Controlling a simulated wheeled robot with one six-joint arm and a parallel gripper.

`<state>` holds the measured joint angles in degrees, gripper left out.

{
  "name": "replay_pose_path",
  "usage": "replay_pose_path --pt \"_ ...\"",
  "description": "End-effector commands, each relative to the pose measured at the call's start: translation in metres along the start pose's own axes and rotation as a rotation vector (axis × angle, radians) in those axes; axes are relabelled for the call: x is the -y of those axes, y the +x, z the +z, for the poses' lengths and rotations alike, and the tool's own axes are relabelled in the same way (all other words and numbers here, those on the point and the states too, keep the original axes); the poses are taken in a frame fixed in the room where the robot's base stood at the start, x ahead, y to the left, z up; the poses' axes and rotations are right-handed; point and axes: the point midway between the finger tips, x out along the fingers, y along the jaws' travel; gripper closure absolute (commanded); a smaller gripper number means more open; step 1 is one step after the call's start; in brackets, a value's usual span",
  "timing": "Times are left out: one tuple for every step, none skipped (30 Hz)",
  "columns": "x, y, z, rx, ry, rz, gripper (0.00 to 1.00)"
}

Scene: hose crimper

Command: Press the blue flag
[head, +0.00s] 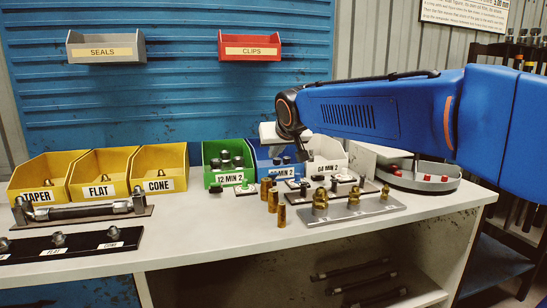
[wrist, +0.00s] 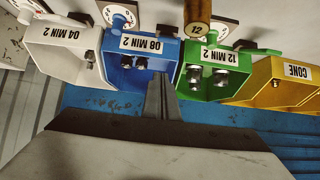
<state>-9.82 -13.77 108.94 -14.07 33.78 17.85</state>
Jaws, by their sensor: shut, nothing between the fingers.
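The blue bin labelled "08 MIN 2" (head: 262,153) stands on the bench between the green and white bins. It also shows upside down in the wrist view (wrist: 112,62). A small black tab (wrist: 165,52) sits by the front of the blue bin, near a white dial (wrist: 122,17). In the head view my wrist is above the blue bin and the fingertips are not clear.
The green bin (head: 215,153) and white bin (head: 326,148) stand close on either side. Brass fittings (head: 281,214) stand in front, with a grey plate of fittings (head: 350,217) to the right. Yellow bins (head: 101,177) and a hose rack (head: 82,211) are at the left.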

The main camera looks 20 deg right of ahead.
Motion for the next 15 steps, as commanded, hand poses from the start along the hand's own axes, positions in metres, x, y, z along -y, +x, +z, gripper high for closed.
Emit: replay_pose_path --pt "0.0 -0.007 0.003 0.0 0.0 0.0 1.0" --pt "0.0 -0.011 0.005 0.001 0.0 0.0 1.0" --pt "0.0 -0.018 0.007 0.0 0.0 0.0 1.0" --pt "0.0 -0.023 0.008 0.0 0.0 0.0 1.0" --pt "0.0 -0.027 0.01 0.0 0.0 0.0 1.0" --pt "0.0 -0.034 0.012 -0.001 0.0 0.0 1.0" --pt "0.0 -0.038 0.014 -0.001 0.0 0.0 1.0" --pt "0.0 -0.042 0.016 0.0 0.0 0.0 1.0" --pt "0.0 -0.047 0.018 0.001 -0.001 0.0 1.0" --pt "0.0 -0.051 0.019 0.001 -0.001 -0.001 1.0" --pt "0.001 -0.055 0.02 0.0 -0.001 -0.001 1.0" --pt "0.001 -0.058 0.022 0.001 -0.001 -0.001 1.0" --pt "0.001 -0.061 0.023 0.001 -0.001 -0.001 1.0" --pt "0.0 -0.063 0.024 0.002 -0.001 0.0 1.0" --pt "0.0 -0.065 0.025 0.002 -0.001 0.0 1.0"
